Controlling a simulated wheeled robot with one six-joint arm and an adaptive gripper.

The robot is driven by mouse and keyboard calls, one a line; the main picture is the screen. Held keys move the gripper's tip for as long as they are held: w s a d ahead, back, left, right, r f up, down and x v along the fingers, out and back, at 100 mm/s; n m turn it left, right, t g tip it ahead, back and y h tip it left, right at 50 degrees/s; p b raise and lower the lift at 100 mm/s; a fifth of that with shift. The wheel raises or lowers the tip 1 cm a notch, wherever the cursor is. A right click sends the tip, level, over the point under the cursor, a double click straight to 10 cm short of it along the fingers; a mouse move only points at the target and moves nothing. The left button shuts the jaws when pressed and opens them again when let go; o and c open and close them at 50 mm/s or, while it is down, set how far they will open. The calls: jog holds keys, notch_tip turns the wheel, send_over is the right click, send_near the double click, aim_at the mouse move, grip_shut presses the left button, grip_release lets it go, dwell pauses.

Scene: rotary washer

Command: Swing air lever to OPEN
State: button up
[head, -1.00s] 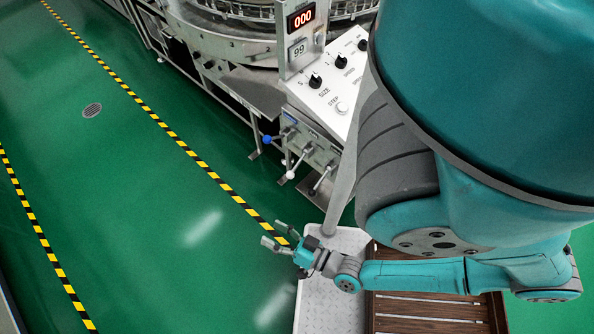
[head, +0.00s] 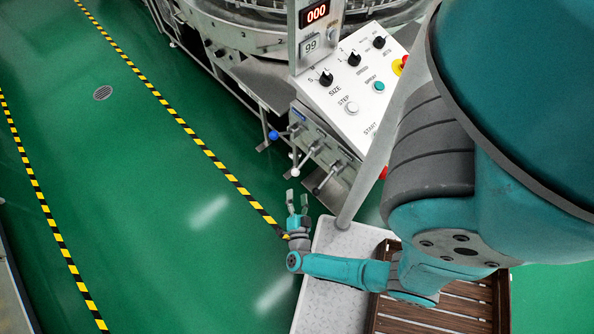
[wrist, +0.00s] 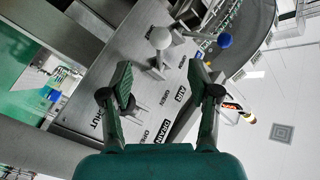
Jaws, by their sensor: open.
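The lever panel (wrist: 120,70) fills the middle of the wrist view, with AIR, DRAIN, OPEN and SHUT labels. A white-knobbed lever (wrist: 160,40) sticks out near the AIR label (wrist: 181,93); it seems to be the air lever. The blue knob (wrist: 225,40) is right of the white one in the wrist view. My gripper (head: 297,197) is open and empty, in front of the panel. Its fingers (wrist: 160,85) are apart, with the white knob beyond them.
The sloped control panel (head: 350,90) with dials and buttons is above the levers. A metal tread plate (head: 335,260) and wooden slatted platform (head: 440,310) lie below my arm. Green floor (head: 160,220) is open to the left, with striped tape.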

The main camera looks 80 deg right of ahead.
aim_at(296, 172)
jog(key=shift+x, duration=5.2)
grip_shut()
